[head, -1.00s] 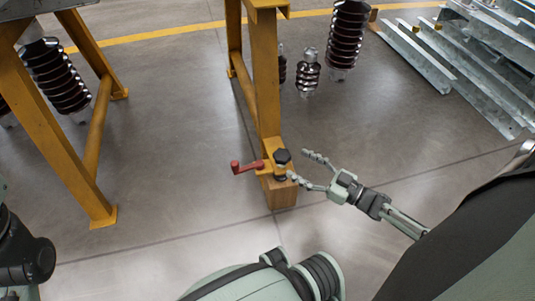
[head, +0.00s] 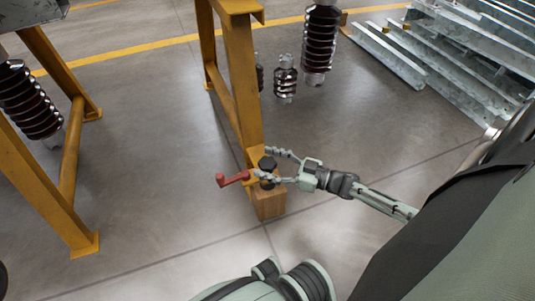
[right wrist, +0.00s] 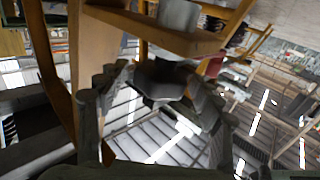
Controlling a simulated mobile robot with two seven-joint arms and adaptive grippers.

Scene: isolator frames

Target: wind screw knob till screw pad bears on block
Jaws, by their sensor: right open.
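The dark screw knob (head: 267,163) sits on the yellow bracket at the foot of a yellow frame leg. The wooden block (head: 269,205) stands on the floor directly below. My right gripper (head: 265,165) is open, its two fingers on either side of the knob; I cannot tell whether they touch it. In the right wrist view the dark knob (right wrist: 160,80) lies between the spread fingers (right wrist: 155,95). The screw pad is hidden in the head view, so its gap to the block cannot be seen. My left gripper is not in view.
A red crank handle (head: 233,179) sticks out left of the knob, close to the fingertips. The yellow frame leg (head: 243,90) rises behind. Ribbed insulators (head: 320,40) stand beyond, and metal profiles (head: 450,65) lie at upper right. The floor in front is clear.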

